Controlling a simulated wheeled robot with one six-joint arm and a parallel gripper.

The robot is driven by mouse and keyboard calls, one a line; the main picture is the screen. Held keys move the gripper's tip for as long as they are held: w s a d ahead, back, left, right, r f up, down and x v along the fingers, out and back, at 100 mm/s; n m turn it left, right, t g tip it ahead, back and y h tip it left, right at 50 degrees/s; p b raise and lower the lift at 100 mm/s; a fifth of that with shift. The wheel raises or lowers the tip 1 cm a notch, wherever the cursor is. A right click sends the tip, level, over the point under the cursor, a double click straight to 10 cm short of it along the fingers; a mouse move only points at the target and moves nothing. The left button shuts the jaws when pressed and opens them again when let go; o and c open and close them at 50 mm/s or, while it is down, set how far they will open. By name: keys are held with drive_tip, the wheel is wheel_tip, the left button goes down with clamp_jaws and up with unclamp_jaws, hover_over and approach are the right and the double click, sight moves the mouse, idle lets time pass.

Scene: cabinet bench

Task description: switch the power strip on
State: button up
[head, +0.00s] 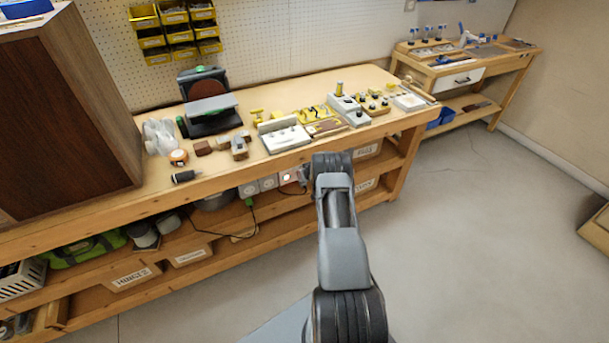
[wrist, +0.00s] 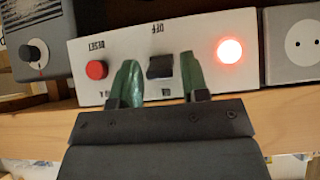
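The power strip's pale control panel (wrist: 200,80) fills the middle of the wrist view, with its lettering upside down. It carries a black rocker switch (wrist: 160,66), a red button (wrist: 96,70) marked RESET and a red lamp (wrist: 229,50) that glows. OFF is printed above the switch in this view; the label below it is partly hidden. My gripper (wrist: 159,80) is open, its green fingers apart on either side of the switch. Contact cannot be told.
A round socket (wrist: 303,43) is to the panel's right in the wrist view, and a dark box with a knob (wrist: 33,53) to its left. The bench top (head: 235,170) holds tools and blocks above the strip. A cable (head: 252,220) hangs below.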

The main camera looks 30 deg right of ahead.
drive_tip(key=shift+o, duration=0.7)
drive_tip(key=v, duration=1.3)
drive_tip(key=shift+s+r, duration=0.3)
drive_tip(key=s+m+g+h, duration=0.1)
drive_tip(key=s+g+h, duration=0.1)
drive_tip(key=s+g, duration=0.6)
drive_tip(key=s+a+r+n+t+y, duration=0.1)
drive_tip(key=s+a+r, duration=0.4)
drive_tip(key=a+r, duration=0.3)
drive_tip(key=s+a+r+t+y, duration=0.1)
drive_tip(key=s+a+r, duration=0.5)
drive_tip(key=a+r, duration=0.3)
drive_tip(key=s+a+r+n+y, duration=0.1)
drive_tip(key=s+a+r, duration=0.5)
drive_tip(key=a, duration=0.7)
wheel_tip(320, 180, up, 3)
drive_tip(key=shift+f+n+t, duration=0.2)
drive_tip(key=shift+n+t, duration=0.1)
drive_tip(key=shift+t, duration=0.1)
